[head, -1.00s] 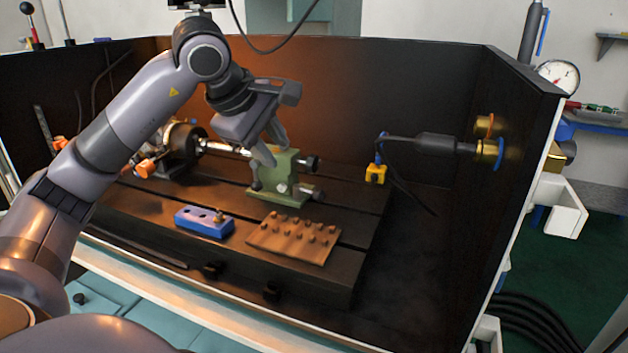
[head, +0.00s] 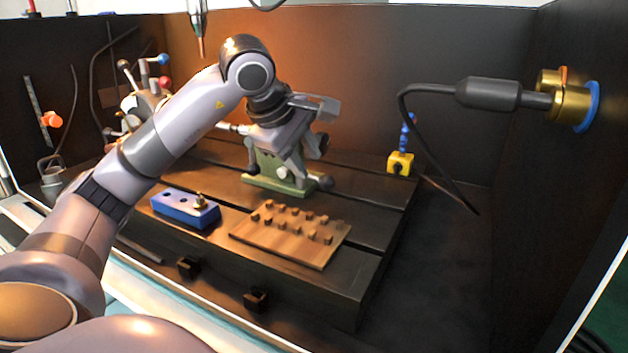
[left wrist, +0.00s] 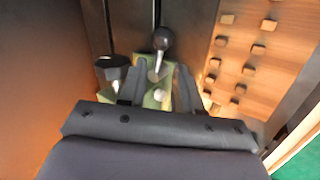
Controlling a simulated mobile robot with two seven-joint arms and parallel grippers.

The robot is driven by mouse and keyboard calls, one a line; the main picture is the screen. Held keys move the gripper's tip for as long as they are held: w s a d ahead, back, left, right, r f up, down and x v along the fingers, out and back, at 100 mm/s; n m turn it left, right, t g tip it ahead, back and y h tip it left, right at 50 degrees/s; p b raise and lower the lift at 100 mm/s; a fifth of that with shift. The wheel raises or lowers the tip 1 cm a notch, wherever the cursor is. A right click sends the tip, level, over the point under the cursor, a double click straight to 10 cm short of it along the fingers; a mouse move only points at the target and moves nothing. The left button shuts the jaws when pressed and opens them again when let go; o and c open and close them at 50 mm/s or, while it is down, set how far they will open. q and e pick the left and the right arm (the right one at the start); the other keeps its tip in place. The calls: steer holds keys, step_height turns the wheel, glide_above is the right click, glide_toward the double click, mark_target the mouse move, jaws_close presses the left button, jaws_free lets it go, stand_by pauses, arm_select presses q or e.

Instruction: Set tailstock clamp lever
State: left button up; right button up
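The green tailstock (head: 276,181) stands on the dark slotted table, partly hidden behind my left gripper (head: 279,165). In the left wrist view, the tailstock (left wrist: 152,97) lies below my left gripper (left wrist: 161,70). The gripper's two fingers are apart. A lever with a black ball knob (left wrist: 162,38) shows between and just beyond the fingertips, its stem running back toward the gap. I cannot tell whether a finger touches it. A black round knob (left wrist: 112,66) is left of the fingers. My right gripper is not in view.
A blue block (head: 184,209) with holes and a wooden peg board (head: 290,236) lie in front of the tailstock. A yellow block (head: 400,163) stands to the right. A grey cylinder with a cable (head: 487,94) juts from the right wall.

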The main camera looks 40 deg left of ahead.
mark_target(317, 178)
arm_select(q)
steer(key=x, duration=0.5)
steer(key=shift+f+b, duration=0.1)
steer(key=shift+b, duration=0.25)
jaws_close()
